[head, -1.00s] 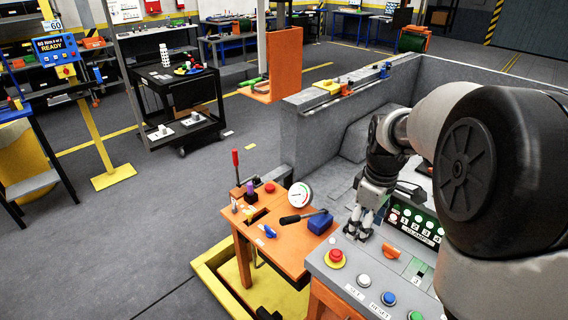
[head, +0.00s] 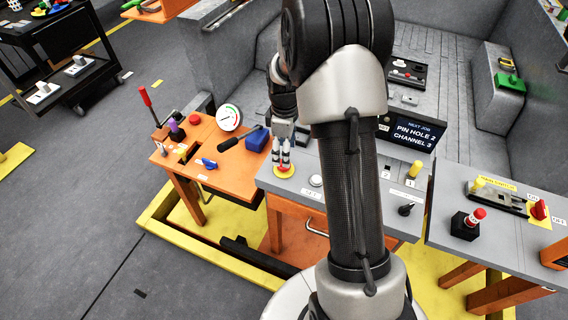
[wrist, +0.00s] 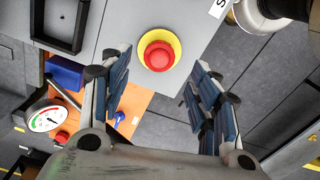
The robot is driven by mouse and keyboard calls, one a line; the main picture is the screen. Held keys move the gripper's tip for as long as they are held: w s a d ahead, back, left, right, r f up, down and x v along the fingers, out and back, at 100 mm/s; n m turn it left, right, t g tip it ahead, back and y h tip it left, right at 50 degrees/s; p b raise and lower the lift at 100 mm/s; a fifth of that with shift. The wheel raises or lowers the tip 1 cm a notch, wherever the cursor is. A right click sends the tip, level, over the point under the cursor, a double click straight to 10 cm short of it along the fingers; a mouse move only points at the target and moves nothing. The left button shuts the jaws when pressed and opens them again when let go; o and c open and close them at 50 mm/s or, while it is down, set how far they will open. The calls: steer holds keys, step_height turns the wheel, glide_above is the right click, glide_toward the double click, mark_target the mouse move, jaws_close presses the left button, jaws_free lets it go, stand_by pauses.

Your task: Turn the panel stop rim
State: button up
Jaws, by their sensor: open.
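The panel stop is a red round button with a wider red rim (wrist: 159,56) on a yellow disc, on the grey panel (head: 268,181). In the head view the stop (head: 284,169) is partly hidden by my gripper (head: 285,162), which points down at it. In the wrist view my gripper (wrist: 160,78) is open and empty. The stop shows ahead, between the directions of the two fingertips. I see no clear contact between fingers and rim.
A white button (head: 316,181) sits right of the stop. An orange table (head: 228,175) with a gauge (head: 229,117), a blue block (head: 256,140) and a red-knobbed lever (head: 147,98) adjoins on the left. A screen (head: 411,134) stands at the panel's back.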

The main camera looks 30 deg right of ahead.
step_height(320, 180, down, 6)
steer(key=shift+r+b, duration=0.25)
steer(key=shift+b, duration=0.35)
steer(key=shift+c, duration=0.3)
steer(key=c, duration=1)
